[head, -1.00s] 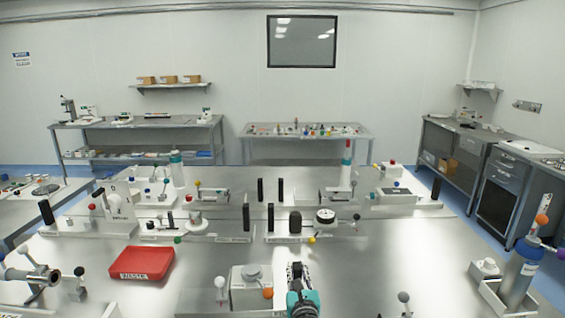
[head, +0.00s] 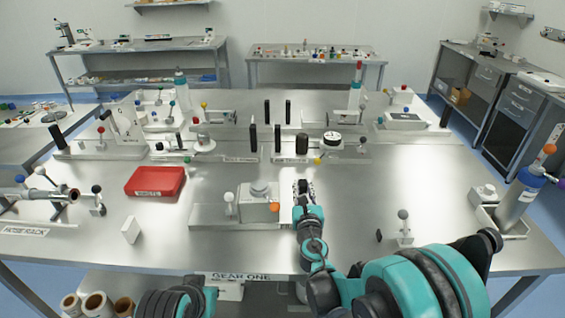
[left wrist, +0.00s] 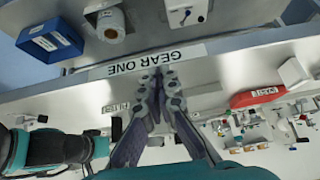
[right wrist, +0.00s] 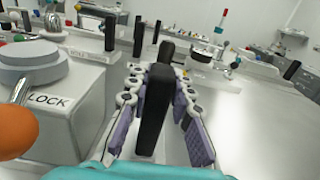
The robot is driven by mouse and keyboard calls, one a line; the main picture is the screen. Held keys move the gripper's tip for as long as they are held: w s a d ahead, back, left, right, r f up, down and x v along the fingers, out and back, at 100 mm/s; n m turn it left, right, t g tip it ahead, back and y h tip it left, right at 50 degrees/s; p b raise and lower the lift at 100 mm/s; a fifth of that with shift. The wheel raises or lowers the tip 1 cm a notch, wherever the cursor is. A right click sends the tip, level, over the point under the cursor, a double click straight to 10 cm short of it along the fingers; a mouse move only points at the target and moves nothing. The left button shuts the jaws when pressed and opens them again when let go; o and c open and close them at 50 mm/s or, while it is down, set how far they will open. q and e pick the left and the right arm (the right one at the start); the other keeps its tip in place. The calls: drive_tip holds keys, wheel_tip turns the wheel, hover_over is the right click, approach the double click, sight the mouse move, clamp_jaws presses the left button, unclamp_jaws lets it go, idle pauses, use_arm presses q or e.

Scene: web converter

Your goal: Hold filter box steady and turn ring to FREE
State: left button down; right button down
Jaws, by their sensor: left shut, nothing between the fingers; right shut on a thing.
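The filter box (head: 258,208) is a pale box on a flat plate near the middle of the bench. In the right wrist view the box face reads LOCK (right wrist: 47,98), and the orange ball (right wrist: 14,130) is close at left. My right gripper (head: 304,186) is at the box's right side, shut on an upright black handle (right wrist: 154,112). My left gripper (left wrist: 160,76) is shut and empty by the bench edge marked GEAR ONE (left wrist: 156,61); its fingers are outside the head view.
A white-ball lever (head: 229,198) stands left of the box. A grey-ball post (head: 404,226) is at right. Several fixtures line the back. The bench between tray and box is mostly clear.

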use_arm(q)
drive_tip(key=w+d+r+m+g+h, duration=0.15)
drive_tip(key=w+d+r+m, duration=0.4)
drive_tip(key=w+r, duration=0.8)
wheel_tip(320, 180, up, 4)
drive_tip(key=m+g, duration=0.2)
hover_over(270, 202)
drive_tip(key=d, duration=0.3)
drive_tip(key=shift+w+d+h, duration=0.1)
drive_tip(key=shift+h, duration=0.25)
wheel_tip(270, 202, down, 10)
drive_tip(key=shift+s, duration=0.2)
